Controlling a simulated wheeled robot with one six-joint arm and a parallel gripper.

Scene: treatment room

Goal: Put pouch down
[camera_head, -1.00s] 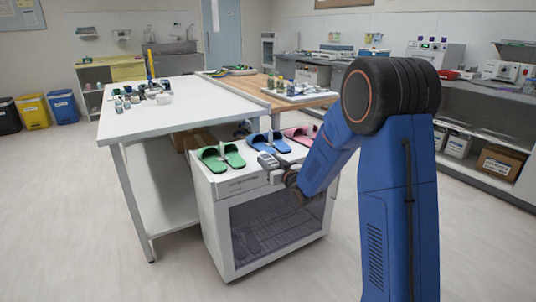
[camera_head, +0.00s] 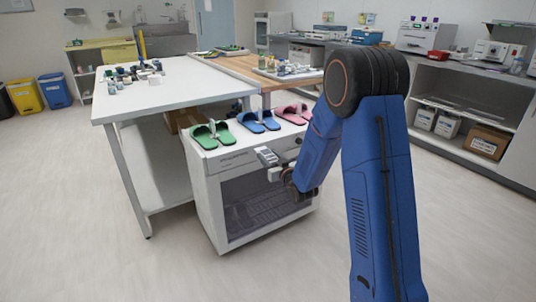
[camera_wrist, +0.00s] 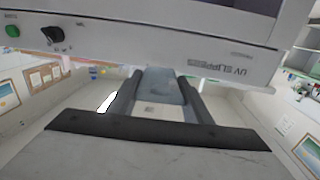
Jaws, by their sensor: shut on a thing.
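My gripper (camera_head: 271,166) is in front of the white slipper cabinet (camera_head: 206,200), near its top front edge. In the wrist view the two dark fingers of my gripper (camera_wrist: 160,88) are shut on a flat grey-blue thing, seemingly the pouch (camera_wrist: 164,80). In the head view the pouch (camera_head: 265,154) shows as a small grey piece above the fingers. I cannot tell whether it touches the cabinet. The cabinet front with lettering, a dark knob and a green button crosses the top of the wrist view.
Green slippers (camera_head: 212,134), blue slippers (camera_head: 258,121) and pink slippers (camera_head: 292,113) lie in a row on the cabinet top. A white table (camera_head: 175,91) with small bottles stands behind. A tray of bottles (camera_head: 288,73) is at the back. Open floor lies in front.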

